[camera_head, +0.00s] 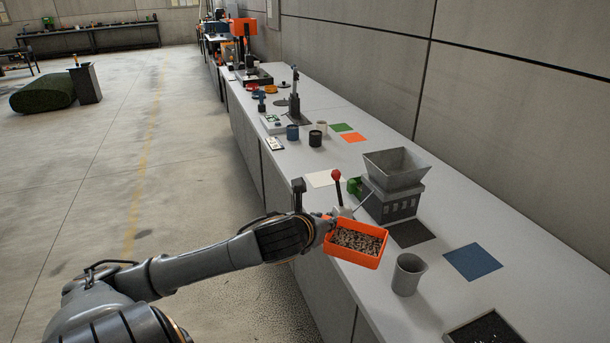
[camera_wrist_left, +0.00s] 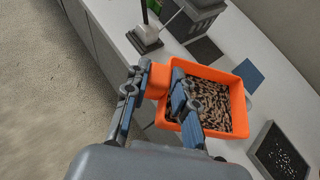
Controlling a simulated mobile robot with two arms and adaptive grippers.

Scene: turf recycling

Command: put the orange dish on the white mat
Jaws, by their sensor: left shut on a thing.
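The orange dish (camera_head: 356,256) is filled with small grey-brown bits. My left gripper (camera_head: 327,224) is shut on the orange handle block at the dish's left side. In the left wrist view the block sits between the fingers (camera_wrist_left: 157,88), with the dish (camera_wrist_left: 244,105) to the right of them. The dish looks level and appears to be above the front part of the bench; its exact height is hard to tell. The white mat (camera_head: 319,178) lies flat on the bench beyond the dish, partly behind a dark lever post. My right gripper is in neither view.
A grey cup (camera_head: 407,276), a blue mat (camera_head: 473,262), a dark mat (camera_head: 411,233) and a dark tray (camera_head: 485,330) lie near. Green and orange mats lie farther back.

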